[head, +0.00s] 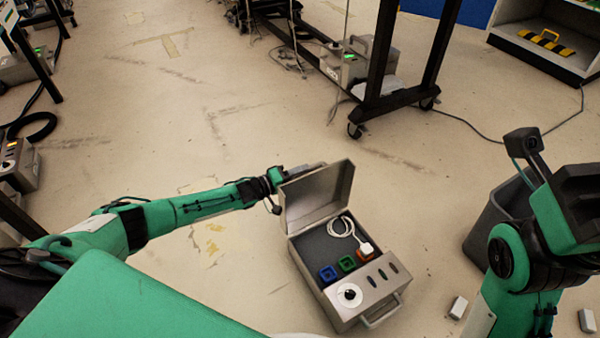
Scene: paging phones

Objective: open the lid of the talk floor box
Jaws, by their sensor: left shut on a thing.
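The talk floor box (340,308) is a grey metal case on the floor, with a handle at its front. Its lid (318,196) stands raised, tilted up at the back left, so the inside shows. Inside are dark foam, a coiled white cable with a plug (366,248), and blue, green and orange-red sockets. The front panel has a white round dial and small dark ovals. My left gripper (281,179) is at the lid's upper left edge, shut on the lid; its fingertips are partly hidden. My right arm is folded at the right, its fingers not visible.
A dark grey bin (488,222) stands right of the box, partly behind my right arm. Small white blocks (458,307) lie on the floor nearby. A black wheeled frame (385,105) stands behind, with cables on the floor.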

